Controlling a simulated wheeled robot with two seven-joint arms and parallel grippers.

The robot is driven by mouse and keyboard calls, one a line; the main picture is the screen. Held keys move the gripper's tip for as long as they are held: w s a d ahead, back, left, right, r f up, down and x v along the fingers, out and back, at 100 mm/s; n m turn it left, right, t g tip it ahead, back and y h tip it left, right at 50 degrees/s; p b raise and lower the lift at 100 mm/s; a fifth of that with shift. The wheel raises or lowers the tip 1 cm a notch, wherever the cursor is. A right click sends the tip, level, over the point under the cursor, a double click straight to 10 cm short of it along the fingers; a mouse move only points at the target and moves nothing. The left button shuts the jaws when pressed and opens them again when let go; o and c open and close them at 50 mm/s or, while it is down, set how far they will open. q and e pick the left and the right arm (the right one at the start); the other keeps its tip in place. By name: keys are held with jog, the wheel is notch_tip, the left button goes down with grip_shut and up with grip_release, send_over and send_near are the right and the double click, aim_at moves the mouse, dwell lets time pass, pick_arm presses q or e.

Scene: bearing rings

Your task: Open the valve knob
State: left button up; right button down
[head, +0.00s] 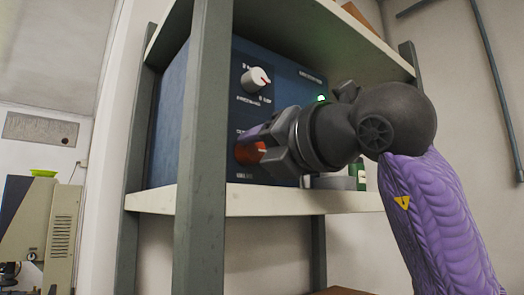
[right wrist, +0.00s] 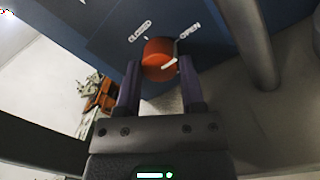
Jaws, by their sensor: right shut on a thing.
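The red-orange valve knob (head: 249,153) is on the front of a dark blue panel box (head: 284,82), low on its face. My right gripper (head: 262,141) reaches it from the right and partly hides it. In the right wrist view the knob (right wrist: 157,58) sits between the two purple-grey fingers of my right gripper (right wrist: 160,66), which is shut on it. The labels CLOSED and OPEN show beside the knob. A pale mark shows on the knob, but I cannot tell its exact setting. My left gripper is not in view.
The box stands on a white shelf (head: 270,201) between grey-green posts (head: 203,150). A green light (head: 321,98) glows on the panel. A green item (head: 357,173) stands behind my right arm.

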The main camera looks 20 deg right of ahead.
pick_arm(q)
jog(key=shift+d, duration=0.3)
pick_arm(e)
jog(key=shift+c, duration=1)
grip_release()
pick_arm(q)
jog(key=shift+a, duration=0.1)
pick_arm(e)
jog(key=shift+s+d, duration=0.2)
jog(key=shift+s, duration=0.2)
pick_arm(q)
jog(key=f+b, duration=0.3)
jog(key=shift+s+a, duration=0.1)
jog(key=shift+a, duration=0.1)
pick_arm(e)
jog(key=v, duration=0.9)
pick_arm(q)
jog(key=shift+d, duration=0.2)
pick_arm(e)
jog(key=shift+s, duration=0.1)
